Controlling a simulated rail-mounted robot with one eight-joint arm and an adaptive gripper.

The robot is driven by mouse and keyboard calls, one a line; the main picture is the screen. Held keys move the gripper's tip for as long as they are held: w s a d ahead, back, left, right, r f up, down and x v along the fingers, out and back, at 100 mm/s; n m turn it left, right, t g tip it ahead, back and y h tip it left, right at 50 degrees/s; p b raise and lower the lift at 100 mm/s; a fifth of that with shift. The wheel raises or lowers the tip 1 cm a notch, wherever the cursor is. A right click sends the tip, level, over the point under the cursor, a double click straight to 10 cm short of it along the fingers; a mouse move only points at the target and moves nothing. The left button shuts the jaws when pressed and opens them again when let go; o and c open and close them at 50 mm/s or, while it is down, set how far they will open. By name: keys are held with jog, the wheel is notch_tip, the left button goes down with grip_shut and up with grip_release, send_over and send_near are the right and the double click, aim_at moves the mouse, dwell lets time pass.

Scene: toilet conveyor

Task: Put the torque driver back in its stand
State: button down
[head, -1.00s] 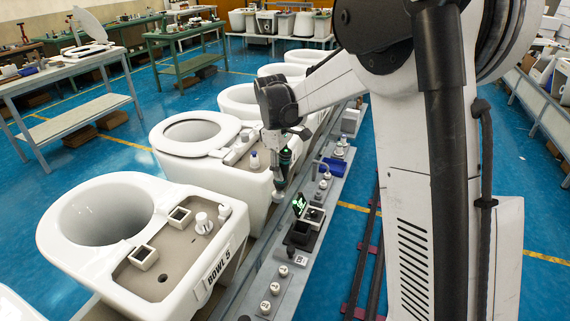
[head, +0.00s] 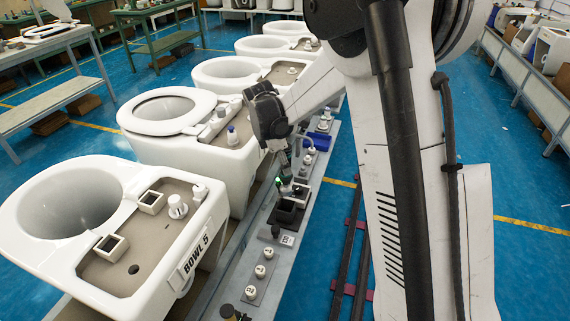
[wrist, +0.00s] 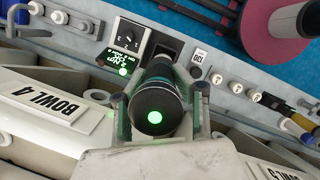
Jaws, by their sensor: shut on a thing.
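My gripper (head: 282,158) is shut on the torque driver, a dark cylinder with green bands. In the wrist view I look along the torque driver (wrist: 156,104) from its round end, where a green light glows. The driver hides its own far tip in that view. In the head view my arm and gripper cover most of it. The stand appears to be the black open-topped square holder (head: 285,213) on the grey rail; it also shows in the wrist view (wrist: 165,45), just beyond the driver. I cannot tell whether the tip touches it.
A small green-lit display (wrist: 117,64) and a knob box (wrist: 128,36) sit beside the holder. Several white knobs (head: 264,252) line the rail (head: 300,232). Toilet bowls stand close along the left, the nearest marked BOWL 5 (head: 105,222). Blue floor (head: 335,225) is open right of the rail.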

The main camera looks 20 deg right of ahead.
aim_at(283, 188)
jog(key=shift+f+b, duration=1.75)
jog(key=shift+f, duration=0.25)
jog(key=shift+f+b, duration=0.4)
jog(key=shift+b, duration=0.1)
jog(key=shift+f+b, duration=2.75)
jog(key=shift+f, duration=0.95)
jog(key=c, duration=1.3)
grip_release()
jog(key=shift+r, duration=0.1)
jog(key=v, duration=1.1)
jog(key=shift+a+r, duration=0.15)
jog(key=shift+r, duration=0.25)
